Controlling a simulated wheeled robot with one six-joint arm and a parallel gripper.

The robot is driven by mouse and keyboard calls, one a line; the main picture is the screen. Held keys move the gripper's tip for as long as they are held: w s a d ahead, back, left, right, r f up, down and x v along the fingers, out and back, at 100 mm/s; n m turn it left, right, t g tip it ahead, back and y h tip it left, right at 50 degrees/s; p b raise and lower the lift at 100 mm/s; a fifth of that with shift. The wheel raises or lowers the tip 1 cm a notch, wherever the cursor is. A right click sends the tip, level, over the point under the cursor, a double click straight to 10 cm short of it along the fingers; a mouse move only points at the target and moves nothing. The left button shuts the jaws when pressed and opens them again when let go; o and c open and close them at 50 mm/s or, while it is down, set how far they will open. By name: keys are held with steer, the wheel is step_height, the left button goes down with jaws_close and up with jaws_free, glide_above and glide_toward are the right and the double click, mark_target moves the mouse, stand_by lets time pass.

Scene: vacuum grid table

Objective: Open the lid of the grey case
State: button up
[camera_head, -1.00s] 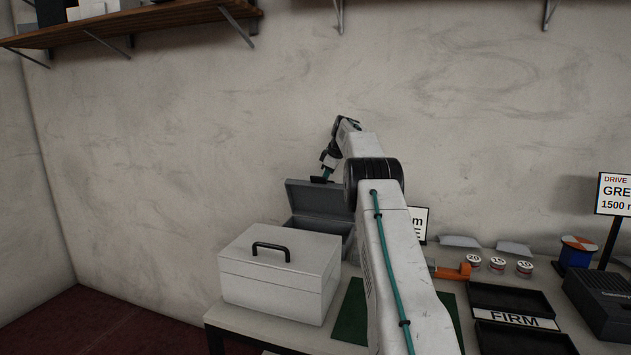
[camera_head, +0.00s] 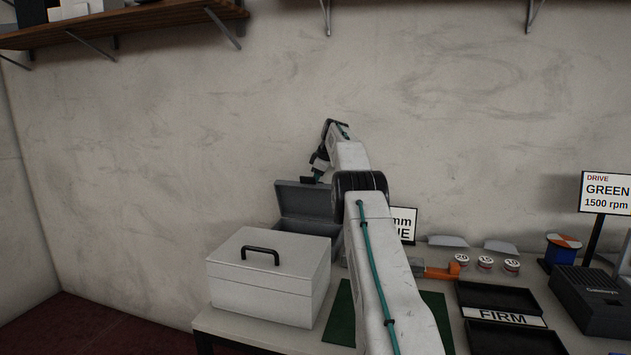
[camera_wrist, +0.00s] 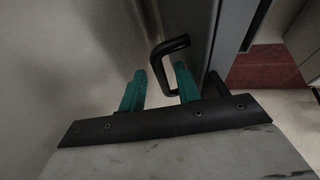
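The grey case (camera_head: 301,228) stands on the table behind a white box, close to the wall. Its lid (camera_head: 291,199) is raised, standing up at the back of the case. The white box hides the front of the case, and my arm covers its right side. My gripper (camera_head: 312,179) is at the top edge of the raised lid. In the wrist view my gripper's two teal fingers (camera_wrist: 160,78) are apart. The black handle (camera_wrist: 156,62) on the lid shows at the fingertips, partly between them. I cannot tell whether they touch it.
The white box (camera_head: 262,290) with a black handle stands at the table's front left. A green mat (camera_head: 342,318) lies under my arm. Black trays (camera_head: 497,298), several labelled round pieces (camera_head: 486,263) and a dark machine (camera_head: 590,298) stand to the right. A shelf (camera_head: 130,24) hangs above.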

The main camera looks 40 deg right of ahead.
steer(key=shift+v, duration=3.85)
